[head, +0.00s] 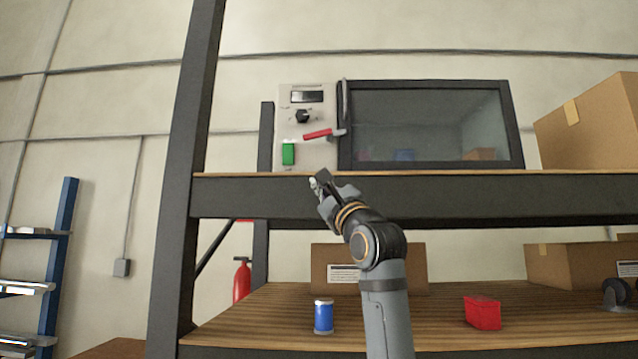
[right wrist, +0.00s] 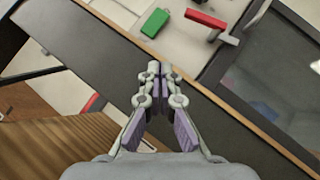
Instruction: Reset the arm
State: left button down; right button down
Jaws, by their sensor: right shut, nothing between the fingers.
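My right arm rises from the bottom of the head view. Its gripper (head: 319,183) is in front of the dark upper shelf beam, below the machine's panel. In the right wrist view the gripper (right wrist: 154,69) has its fingertips together with nothing between them. Beyond the fingertips are the dark beam (right wrist: 110,50), a green block-like switch (right wrist: 155,22) and a red handle (right wrist: 206,19). The gripper appears apart from them. My left gripper is in neither view.
A machine with a dark glass door (head: 430,125) stands on the upper shelf, beside a cardboard box (head: 590,122). The lower shelf holds a blue can (head: 323,317), a red box (head: 483,312) and more cardboard boxes. A dark upright post (head: 185,180) stands left of the arm.

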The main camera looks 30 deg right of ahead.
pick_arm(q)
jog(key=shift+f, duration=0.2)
pick_arm(e)
jog(key=shift+s+f, duration=0.2)
jog(key=shift+s, duration=0.65)
jog(key=shift+s, duration=0.1)
